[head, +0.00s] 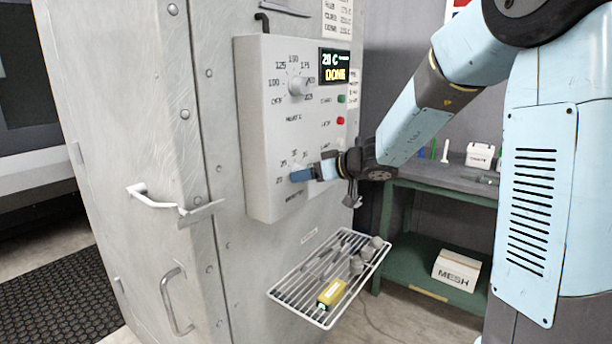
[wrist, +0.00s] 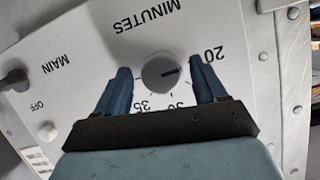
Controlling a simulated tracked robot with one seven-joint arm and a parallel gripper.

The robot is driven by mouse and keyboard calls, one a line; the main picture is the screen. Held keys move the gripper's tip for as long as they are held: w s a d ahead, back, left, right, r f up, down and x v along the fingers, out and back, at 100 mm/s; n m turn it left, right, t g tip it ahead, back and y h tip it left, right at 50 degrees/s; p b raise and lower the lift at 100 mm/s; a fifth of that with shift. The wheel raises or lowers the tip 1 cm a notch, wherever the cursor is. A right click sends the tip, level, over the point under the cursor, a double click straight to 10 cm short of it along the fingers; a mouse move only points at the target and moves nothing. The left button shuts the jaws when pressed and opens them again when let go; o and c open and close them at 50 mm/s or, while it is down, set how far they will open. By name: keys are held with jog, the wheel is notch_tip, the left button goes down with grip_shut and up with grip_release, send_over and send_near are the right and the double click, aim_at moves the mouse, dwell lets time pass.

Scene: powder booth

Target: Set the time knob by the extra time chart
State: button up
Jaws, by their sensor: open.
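The control box (head: 285,130) stands out from the oven wall. Its time knob (wrist: 160,74), marked MINUTES, is round and grey with a dark pointer mark. In the wrist view the mark points right, towards the right finger near the 20. My gripper (head: 300,175) is open at the lower dial, with one blue finger on either side of the knob (wrist: 162,65); gaps show between fingers and knob. The fingers hide part of the scale and, in the head view, the knob. A chart sheet (head: 338,18) is cut off at the top; another sheet (head: 353,88) is too small to read.
An upper temperature knob (head: 298,86) and a display (head: 335,66) reading 20 C and DONE are above. Green (head: 341,99) and red (head: 340,120) buttons sit below the display. A wire rack (head: 325,280) with a yellow item (head: 331,292) lies below. A green bench (head: 440,195) stands behind.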

jog(key=shift+w+a, duration=0.15)
jog(key=shift+c, duration=0.5)
jog(key=c, duration=0.9)
jog(key=shift+c, duration=0.2)
